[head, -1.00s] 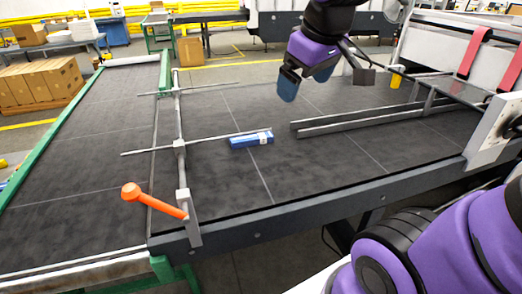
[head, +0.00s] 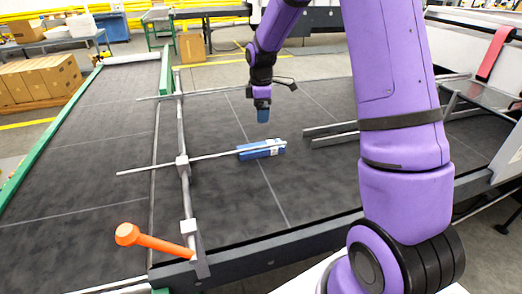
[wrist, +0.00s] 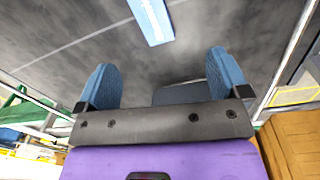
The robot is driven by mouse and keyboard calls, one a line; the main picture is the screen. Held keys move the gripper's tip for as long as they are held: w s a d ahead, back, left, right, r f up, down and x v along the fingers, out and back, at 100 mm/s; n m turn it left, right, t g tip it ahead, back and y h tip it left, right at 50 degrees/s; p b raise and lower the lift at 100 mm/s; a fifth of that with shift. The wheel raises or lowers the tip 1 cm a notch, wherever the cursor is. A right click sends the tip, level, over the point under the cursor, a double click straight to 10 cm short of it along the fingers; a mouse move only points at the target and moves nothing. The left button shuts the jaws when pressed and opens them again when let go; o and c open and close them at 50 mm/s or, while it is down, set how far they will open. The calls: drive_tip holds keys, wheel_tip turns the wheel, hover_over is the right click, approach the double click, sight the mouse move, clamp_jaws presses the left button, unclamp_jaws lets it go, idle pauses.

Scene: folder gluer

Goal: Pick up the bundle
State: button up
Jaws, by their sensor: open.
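The bundle (head: 262,149) is a small blue flat pack with a white label, lying on the dark belt. A thin metal rod (head: 215,158) crosses in front of or over it; I cannot tell whether they touch. In the wrist view the bundle (wrist: 152,20) shows at the top edge, partly cut off, beyond the fingertips. My gripper (head: 263,114), with blue finger pads, is above the belt and behind the bundle, apart from it. In the wrist view my gripper (wrist: 168,78) is open, with nothing between its fingers.
A metal crossbar (head: 183,165) with an orange handle (head: 150,241) stands left of the bundle. Metal guide rails (head: 330,133) lie to the right, partly hidden by my arm. Bare belt (head: 225,205) lies in front of the bundle. Cardboard boxes (head: 40,82) stand at far left.

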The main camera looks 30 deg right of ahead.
drive_tip(key=n, duration=0.2)
hover_over(261, 146)
wheel_tip(261, 146, down, 7)
drive_tip(key=shift+g, duration=0.3)
wheel_tip(261, 146, down, 11)
drive_tip(key=shift+f, duration=0.1)
drive_tip(key=c, duration=1.1)
